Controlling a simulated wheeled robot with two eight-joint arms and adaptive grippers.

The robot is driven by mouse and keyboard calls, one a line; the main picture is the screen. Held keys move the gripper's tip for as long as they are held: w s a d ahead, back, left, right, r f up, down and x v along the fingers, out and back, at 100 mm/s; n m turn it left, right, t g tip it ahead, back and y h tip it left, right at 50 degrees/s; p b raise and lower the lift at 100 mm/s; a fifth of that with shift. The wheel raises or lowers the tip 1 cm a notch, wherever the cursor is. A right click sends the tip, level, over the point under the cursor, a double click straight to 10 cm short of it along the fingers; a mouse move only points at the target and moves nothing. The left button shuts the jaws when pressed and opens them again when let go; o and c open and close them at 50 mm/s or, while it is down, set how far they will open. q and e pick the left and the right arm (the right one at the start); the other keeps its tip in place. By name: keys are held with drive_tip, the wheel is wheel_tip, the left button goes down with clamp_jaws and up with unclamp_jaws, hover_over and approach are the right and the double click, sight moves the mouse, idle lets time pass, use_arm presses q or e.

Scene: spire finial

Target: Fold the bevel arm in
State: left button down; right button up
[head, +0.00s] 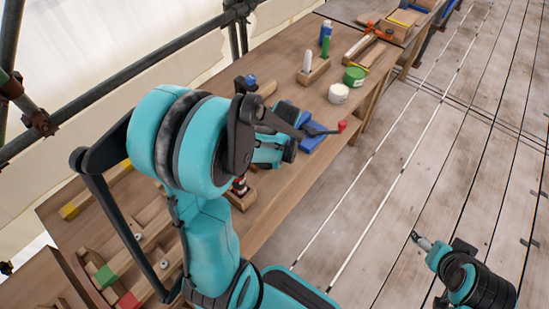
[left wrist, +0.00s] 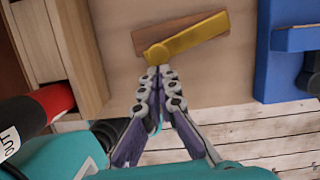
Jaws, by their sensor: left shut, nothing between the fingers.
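The bevel lies on the wooden bench in the left wrist view. Its brown wooden stock (left wrist: 172,33) is partly covered by the brass-coloured arm (left wrist: 195,40). The arm runs from a rounded end at the left up to the right, lying nearly along the stock at a small angle. My left gripper (left wrist: 160,71) is shut and empty, its tips close to the arm's rounded end; whether they touch it, I cannot tell. In the head view my own left arm hides the bevel. My right gripper (head: 418,239) is away over the floor at the lower right, too small to read.

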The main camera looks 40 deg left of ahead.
use_arm(q)
drive_tip(key=shift+s+a, duration=0.35)
drive_tip(key=shift+a, duration=0.5)
use_arm(e)
drive_tip(key=shift+f, duration=0.1)
use_arm(q)
drive_tip(key=shift+a, duration=0.1)
drive_tip(key=shift+w, duration=0.1)
